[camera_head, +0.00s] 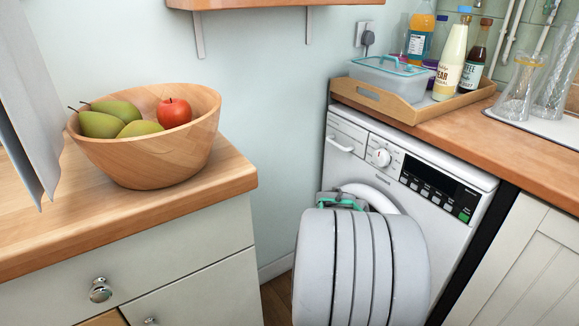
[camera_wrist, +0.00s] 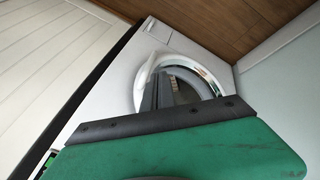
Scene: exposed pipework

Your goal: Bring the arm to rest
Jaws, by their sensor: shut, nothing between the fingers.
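My gripper (camera_wrist: 161,84) shows in the wrist view as dark fingers, closed together and empty, beyond the green housing with its black bar. They point toward the round door (camera_wrist: 190,75) of the white washing machine (camera_wrist: 117,75). Whether they touch it I cannot tell. In the head view my grey arm (camera_head: 360,265) is in front of the washing machine (camera_head: 445,222) and covers much of its door. A little green of the wrist shows there, but the fingertips are hidden.
A wooden counter (camera_head: 225,175) at left holds a wooden bowl (camera_head: 150,160) with pears and a red apple. The right worktop (camera_head: 455,125) holds a wooden tray (camera_head: 385,104) with bottles and a container, beside glassware (camera_head: 518,95). A shelf (camera_head: 270,3) is above.

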